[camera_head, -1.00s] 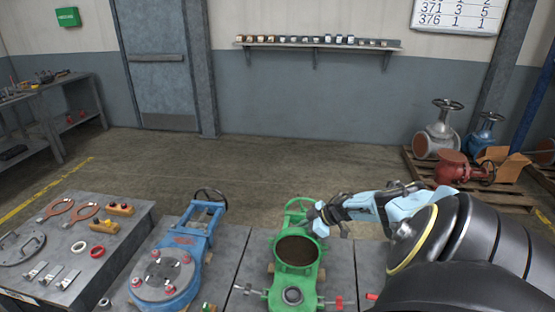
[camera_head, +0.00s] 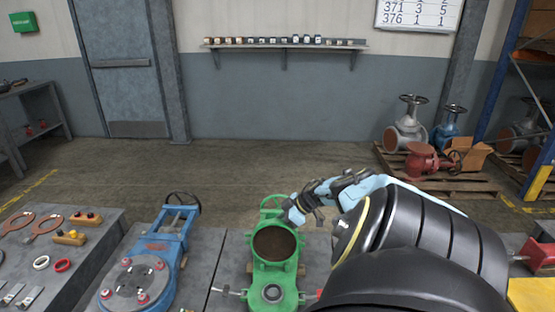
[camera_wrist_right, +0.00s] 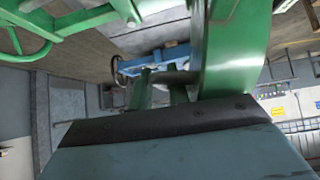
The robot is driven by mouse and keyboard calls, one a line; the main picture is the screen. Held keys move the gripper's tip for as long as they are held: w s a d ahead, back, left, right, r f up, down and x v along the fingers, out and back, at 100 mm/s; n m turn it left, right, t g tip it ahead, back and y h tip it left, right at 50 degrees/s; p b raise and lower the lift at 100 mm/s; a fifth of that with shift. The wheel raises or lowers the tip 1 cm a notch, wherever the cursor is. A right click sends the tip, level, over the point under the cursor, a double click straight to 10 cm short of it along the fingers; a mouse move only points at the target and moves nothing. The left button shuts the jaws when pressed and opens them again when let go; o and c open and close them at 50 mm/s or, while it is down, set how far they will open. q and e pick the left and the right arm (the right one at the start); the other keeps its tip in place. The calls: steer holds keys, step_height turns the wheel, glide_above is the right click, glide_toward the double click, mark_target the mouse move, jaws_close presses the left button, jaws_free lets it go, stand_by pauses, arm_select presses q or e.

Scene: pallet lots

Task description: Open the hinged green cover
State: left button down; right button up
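The green valve (camera_head: 272,284) stands on the grey bench. Its round green rim surrounds a dark brown round area (camera_head: 274,244), which looks like an open bore. I cannot clearly tell the hinged cover apart in the head view. A broad curved green part (camera_wrist_right: 235,45) fills the upper middle of the right wrist view; I cannot tell whether it is the cover. My right gripper (camera_head: 292,213) is at the back right of the round rim, close to it; contact is unclear. Its fingertips are too small and hidden to read. My left gripper is out of view.
A blue valve (camera_head: 172,225) stands left of the green one. Tools and rings lie on the table (camera_head: 100,230) at left. A small red handle (camera_head: 319,293) is at the green valve's right. Pallets with valves (camera_head: 450,183) stand at the back right.

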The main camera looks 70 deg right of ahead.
steer(key=p+v, duration=0.6)
steer(key=v, duration=0.7)
steer(key=shift+r, duration=0.2)
stand_by(0.4)
